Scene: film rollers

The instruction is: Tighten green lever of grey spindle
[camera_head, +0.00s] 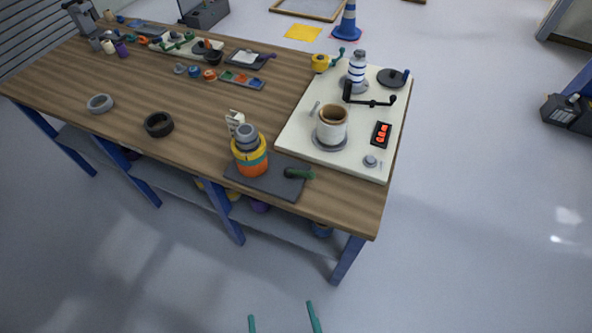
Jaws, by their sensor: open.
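A dark grey plate (270,186) lies at the near edge of the wooden bench. A grey spindle top (246,134) rises from a stack of yellow, teal and orange rings (252,160) on this plate. A green lever (299,174) lies low at the plate's right end, pointing right. Whether it joins the spindle is hidden or too small to tell. My gripper (283,318) shows only as two teal fingertips at the bottom edge. They are spread wide with nothing between them, over the floor, well short of the bench.
A cream board (293,133) to the right holds a white roller (332,125), a striped roller (357,68), black levers and a yellow part with another green lever (336,58). Two loose rings (159,125) (100,103) lie left. Small parts crowd the far end. The near floor is clear.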

